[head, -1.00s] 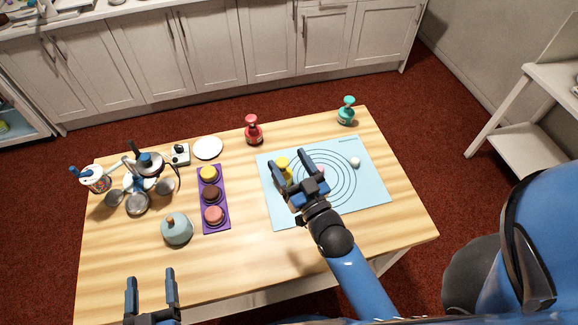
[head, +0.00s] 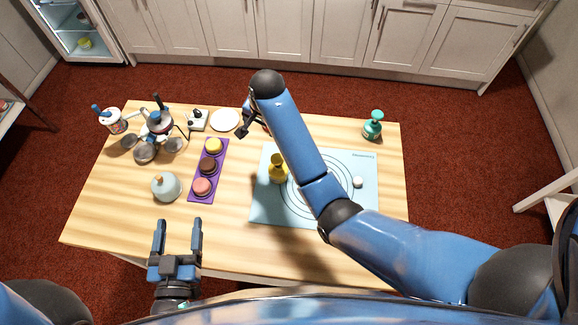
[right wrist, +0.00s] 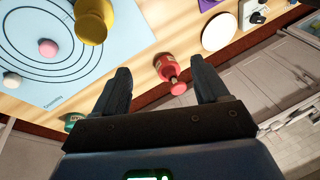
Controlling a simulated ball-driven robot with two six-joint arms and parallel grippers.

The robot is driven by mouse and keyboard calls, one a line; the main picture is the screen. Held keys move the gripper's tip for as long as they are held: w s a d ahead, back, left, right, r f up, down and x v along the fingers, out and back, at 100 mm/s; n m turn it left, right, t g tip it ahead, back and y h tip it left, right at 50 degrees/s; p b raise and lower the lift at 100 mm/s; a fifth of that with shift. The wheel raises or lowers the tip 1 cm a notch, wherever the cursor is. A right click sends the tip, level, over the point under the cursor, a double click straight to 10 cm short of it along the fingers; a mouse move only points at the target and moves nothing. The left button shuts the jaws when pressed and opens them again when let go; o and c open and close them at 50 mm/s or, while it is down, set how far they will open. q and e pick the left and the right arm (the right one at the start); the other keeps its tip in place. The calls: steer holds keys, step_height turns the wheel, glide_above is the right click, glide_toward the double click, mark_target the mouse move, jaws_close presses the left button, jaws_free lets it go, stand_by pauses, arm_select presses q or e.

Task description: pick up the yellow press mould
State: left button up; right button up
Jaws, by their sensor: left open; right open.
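The yellow press mould (head: 278,172) stands on the left part of the light blue mat (head: 262,210). It also shows at the top of the right wrist view (right wrist: 94,22). My right gripper (head: 248,124) is open and empty, up near the table's far edge, beyond the mould and apart from it; my own arm partly covers it in the head view. My left gripper (head: 178,222) is open and empty at the table's near edge.
A purple tray (head: 223,147) with macarons lies left of the mat. A grey-blue pot (head: 166,187), a white plate (head: 225,120) and a green bottle (head: 373,126) stand around. A pink ball (right wrist: 48,47) and a white ball (head: 358,182) are on the mat.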

mark_target(277, 158)
steer(key=s+d+g, duration=0.1)
steer(key=s+f+m, duration=0.1)
steer(key=s, duration=0.1)
steer(key=s+d+f+g+h, duration=0.1)
steer(key=shift+s+d+m+g, duration=0.2)
steer(key=shift+d+m+g, duration=0.1)
steer(key=shift+m, duration=0.1)
steer(key=shift+s+d+m+g+h, duration=0.15)
steer(key=shift+s+m+g+h, duration=0.15)
steer(key=shift+s, duration=0.3)
steer(key=shift+f, duration=0.35)
step_height(277, 158, down, 5)
steer(key=shift+d+r+p, duration=0.1)
steer(key=shift+d+p, duration=0.05)
steer(key=shift+p, duration=0.15)
steer(key=shift+d+f+p, duration=0.1)
steer(key=shift+f+p, duration=0.2)
steer(key=shift+f, duration=0.3)
steer(key=f, duration=0.3)
steer(key=shift+d+p, duration=0.3)
steer(key=shift+p, duration=0.05)
steer(key=shift+f, duration=0.55)
steer(key=c, duration=1.3)
arm_select(q)
steer(key=shift+d+r, duration=0.2)
steer(key=shift+r, duration=0.8)
arm_select(e)
steer(key=shift+o, duration=0.2)
